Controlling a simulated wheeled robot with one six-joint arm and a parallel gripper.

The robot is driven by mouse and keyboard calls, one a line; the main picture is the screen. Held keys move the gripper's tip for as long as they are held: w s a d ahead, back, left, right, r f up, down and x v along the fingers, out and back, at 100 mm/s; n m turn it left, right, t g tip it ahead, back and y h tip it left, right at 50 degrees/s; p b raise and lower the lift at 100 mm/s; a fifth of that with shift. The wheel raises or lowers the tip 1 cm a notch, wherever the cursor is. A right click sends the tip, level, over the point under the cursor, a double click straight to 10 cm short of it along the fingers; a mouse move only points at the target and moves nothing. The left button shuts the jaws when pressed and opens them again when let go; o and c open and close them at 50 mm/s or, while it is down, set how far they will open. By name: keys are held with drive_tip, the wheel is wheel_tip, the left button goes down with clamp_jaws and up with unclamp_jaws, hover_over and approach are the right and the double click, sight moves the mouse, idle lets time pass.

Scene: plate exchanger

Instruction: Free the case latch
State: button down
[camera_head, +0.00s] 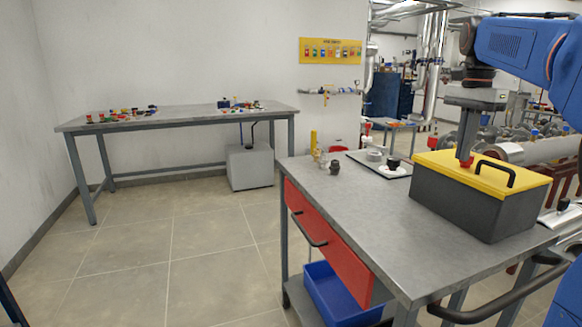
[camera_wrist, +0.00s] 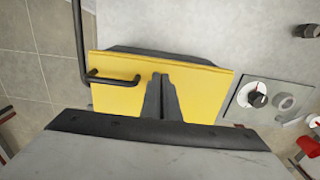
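The case (camera_head: 458,203) is a dark grey box with a yellow lid (camera_head: 436,160) and a black handle (camera_head: 497,171). It stands closed on the grey workbench. A small red piece (camera_head: 466,162), apparently the case latch, shows on the lid right under my fingertips. My gripper (camera_head: 466,154) points down at it from above. In the wrist view my gripper (camera_wrist: 160,77) has its dark fingers close together over the yellow lid (camera_wrist: 205,90), beside the handle (camera_wrist: 113,79). The red piece is hidden there, so I cannot tell whether the fingers grip it.
On the workbench (camera_head: 340,210) are a plate with a black knob (camera_head: 393,164) and a few small fittings (camera_head: 334,167) left of the case. A red drawer (camera_head: 320,235) and blue bin (camera_head: 335,295) are below. A second table (camera_head: 180,119) stands at the back left, with open floor between.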

sight(458, 170)
drive_tip(key=shift+s+a, duration=0.2)
drive_tip(key=shift+a, duration=0.05)
wheel_tip(458, 170, up, 6)
idle(0.8)
